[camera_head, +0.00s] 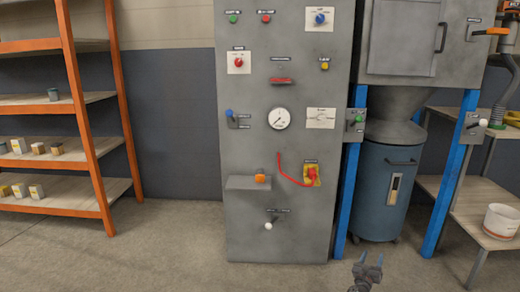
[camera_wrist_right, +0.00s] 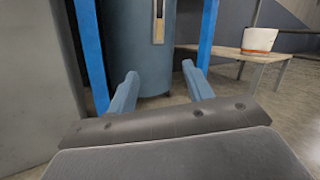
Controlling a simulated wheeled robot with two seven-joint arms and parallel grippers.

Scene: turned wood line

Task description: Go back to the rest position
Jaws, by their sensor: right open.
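My right gripper (camera_head: 371,264) shows at the bottom of the head view, right of the grey control cabinet (camera_head: 240,215). Its jaws are open and empty, and it touches nothing that I can see. In the right wrist view its two fingers (camera_wrist_right: 160,88) stand apart, with the blue dust drum (camera_wrist_right: 141,45) beyond them. My left gripper is not in either view.
The cabinet carries buttons, knobs, a round gauge (camera_head: 279,118) and levers. Blue posts (camera_head: 349,190) frame the drum. An orange shelf rack (camera_head: 95,165) stands left. A white bucket (camera_head: 502,221) sits on a bench at right. The floor before the cabinet is clear.

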